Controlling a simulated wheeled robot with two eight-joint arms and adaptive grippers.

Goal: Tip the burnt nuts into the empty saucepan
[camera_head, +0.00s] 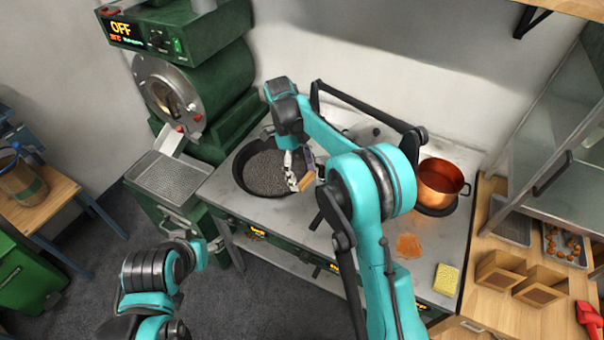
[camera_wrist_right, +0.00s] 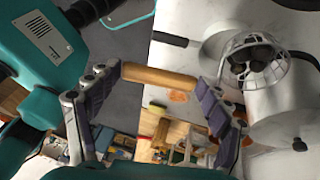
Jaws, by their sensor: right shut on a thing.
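My right gripper (camera_head: 300,172) is over the right rim of a black pan (camera_head: 240,182) full of small dark grains. It is shut on a wooden handle (camera_wrist_right: 160,78), which lies across between the fingers in the wrist view. A wire basket (camera_wrist_right: 257,42) with several dark nuts (camera_wrist_right: 247,62) shows right of the fingers there; I cannot tell whether it joins the handle. A copper saucepan (camera_head: 441,180) stands at the right of the stove, apart from the gripper, and looks empty. My left gripper (camera_head: 195,232) is open and empty at the lower left.
A green roaster (camera_head: 210,85) with a perforated tray (camera_head: 170,178) stands at the left. My right arm hides the middle of the stove. A yellow sponge (camera_head: 446,279) lies at its front right. Wooden boxes (camera_head: 497,273) and a tray of nuts (camera_head: 563,246) are further right.

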